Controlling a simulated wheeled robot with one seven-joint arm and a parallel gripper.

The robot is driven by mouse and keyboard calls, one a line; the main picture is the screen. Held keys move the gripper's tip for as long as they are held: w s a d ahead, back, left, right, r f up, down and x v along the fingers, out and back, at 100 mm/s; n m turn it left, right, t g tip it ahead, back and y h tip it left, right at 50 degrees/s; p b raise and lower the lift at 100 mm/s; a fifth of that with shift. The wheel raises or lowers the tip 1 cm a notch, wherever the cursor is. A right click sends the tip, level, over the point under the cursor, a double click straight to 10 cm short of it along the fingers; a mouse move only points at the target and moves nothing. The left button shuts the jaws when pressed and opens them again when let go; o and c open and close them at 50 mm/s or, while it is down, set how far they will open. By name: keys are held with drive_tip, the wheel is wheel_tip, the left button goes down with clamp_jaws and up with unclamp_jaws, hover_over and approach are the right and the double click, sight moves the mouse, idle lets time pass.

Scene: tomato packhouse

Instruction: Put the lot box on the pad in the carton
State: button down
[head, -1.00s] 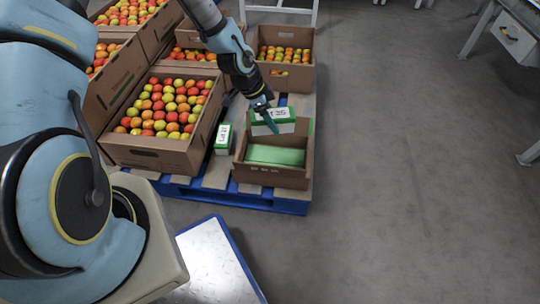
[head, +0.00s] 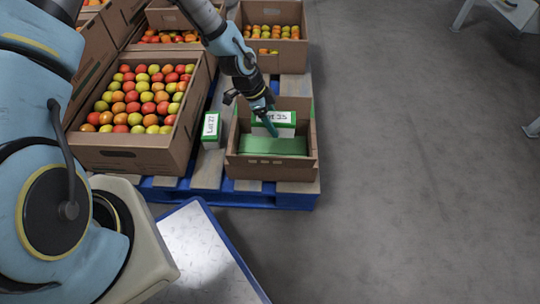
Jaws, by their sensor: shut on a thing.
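The lot box, white and green and marked "Lot 35" (head: 284,118), is in my gripper (head: 270,128), which is shut on it. It is at the back part of the open brown carton (head: 270,171), inside or just above its walls; its lower edge is hidden, so I cannot tell whether it touches the pad. The green pad (head: 272,146) lies in the carton, in front of the box. A second box marked "Lot 27" (head: 211,129) stands on the pallet, just left of the carton.
A large carton of tomatoes (head: 125,160) stands to the left on the blue pallet (head: 268,198). A further carton of tomatoes (head: 280,61) stands behind. Grey floor (head: 420,180) is clear at right. A table leg (head: 463,15) shows at the top right.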

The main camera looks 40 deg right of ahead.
wheel_tip(320, 180, down, 11)
drive_tip(key=b, duration=0.3)
drive_tip(key=shift+r, duration=0.2)
unclamp_jaws()
drive_tip(key=shift+r, duration=0.1)
